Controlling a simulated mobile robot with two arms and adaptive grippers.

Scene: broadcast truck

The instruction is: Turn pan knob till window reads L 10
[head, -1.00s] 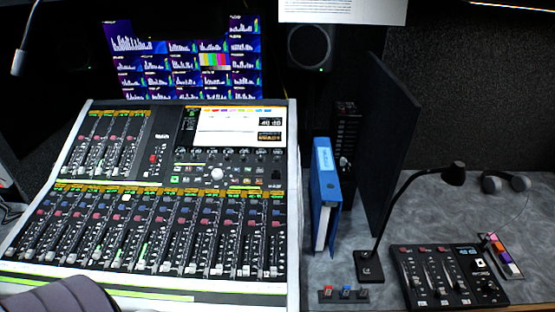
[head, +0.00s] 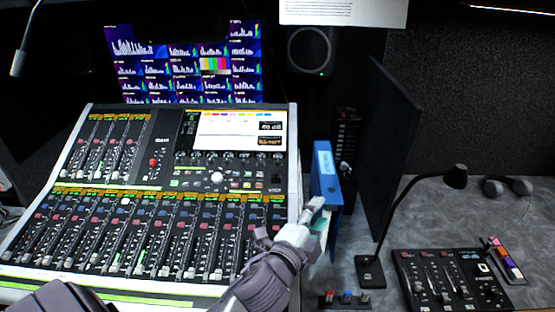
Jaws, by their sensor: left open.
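The large mixing console (head: 150,188) fills the left of the head view. A row of small dark knobs (head: 235,156) runs under its screen (head: 225,130), with a larger white knob (head: 217,178) below. I cannot tell which knob is the pan knob. Two small dark readout windows (head: 270,133) sit at the screen's right side; their text is too small to read surely. My left gripper (head: 314,214) is open and empty, just off the console's right edge, in front of the blue binder. It appears apart from the knobs. My right gripper is out of view.
The blue binder (head: 326,172) stands right of the console, partly hidden by my gripper. Grey desk surface (head: 440,215) is free behind the panel.

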